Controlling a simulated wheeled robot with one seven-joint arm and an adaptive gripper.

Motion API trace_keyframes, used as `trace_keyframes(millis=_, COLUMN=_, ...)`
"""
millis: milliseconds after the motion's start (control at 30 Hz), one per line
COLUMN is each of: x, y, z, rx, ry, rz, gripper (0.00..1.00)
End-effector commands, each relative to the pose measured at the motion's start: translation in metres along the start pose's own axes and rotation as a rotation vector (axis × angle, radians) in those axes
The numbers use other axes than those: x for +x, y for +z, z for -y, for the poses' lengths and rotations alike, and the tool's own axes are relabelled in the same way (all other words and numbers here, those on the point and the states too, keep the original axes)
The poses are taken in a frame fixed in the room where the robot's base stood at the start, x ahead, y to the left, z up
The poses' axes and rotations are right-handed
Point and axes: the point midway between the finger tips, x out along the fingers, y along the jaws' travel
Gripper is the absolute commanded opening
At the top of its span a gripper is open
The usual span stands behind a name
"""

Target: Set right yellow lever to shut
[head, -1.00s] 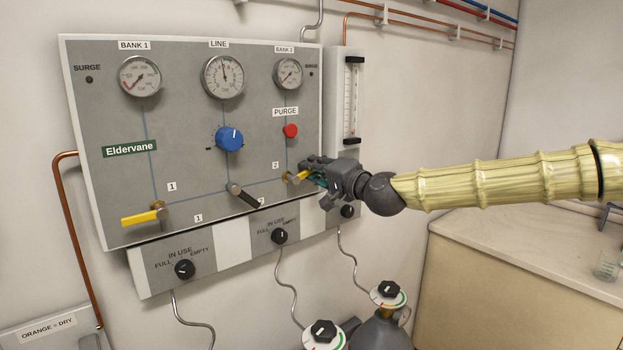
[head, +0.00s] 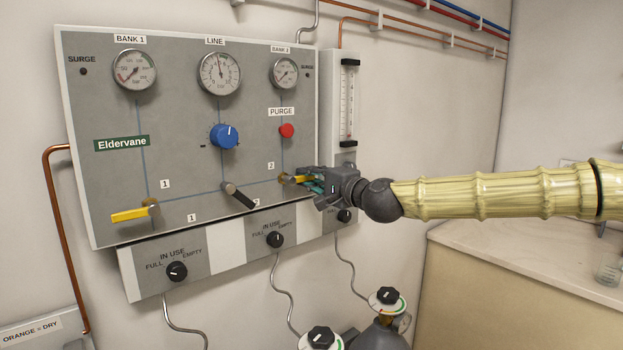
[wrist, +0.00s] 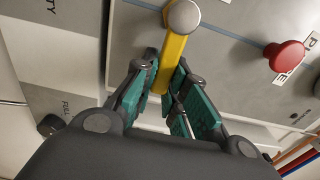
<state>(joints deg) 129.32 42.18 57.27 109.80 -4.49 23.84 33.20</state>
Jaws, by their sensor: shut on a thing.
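The right yellow lever (head: 300,179) is on the grey panel (head: 95,195), below the red PURGE button and beside the label 2. It points to the right from its pivot, roughly along the blue line. It also shows in the wrist view (wrist: 175,52), running from its round grey hub down between the fingers. My gripper (wrist: 165,85) is shut on the lever's free end, with a teal-padded finger on either side. In the head view my gripper (head: 316,182) hides part of the lever. The left yellow lever (head: 130,214) lies nearly level, pointing left.
A black lever (head: 238,194) is left of my gripper. The red button (head: 287,130) and blue knob (head: 224,136) stick out above. A flow tube (head: 348,100) is mounted at right. Gas cylinders (head: 378,334) stand below; a counter (head: 530,260) is at right.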

Motion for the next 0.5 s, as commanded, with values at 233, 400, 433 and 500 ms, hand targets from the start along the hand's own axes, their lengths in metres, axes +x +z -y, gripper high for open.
trace_keyframes(millis=233, x=-0.0001, y=-0.0016, z=0.0001, rx=0.002, ry=-0.001, rz=-0.003, gripper=0.34)
trace_keyframes(millis=400, x=0.0003, y=-0.0004, z=0.0, rx=0.001, ry=0.0, rz=-0.001, gripper=0.37)
trace_keyframes(millis=433, x=0.0003, y=-0.0002, z=-0.0001, rx=0.0, ry=0.0, rz=0.0, gripper=0.37)
trace_keyframes(millis=500, x=0.0004, y=0.0, z=-0.0001, rx=0.0, ry=0.0, rz=0.0, gripper=0.37)
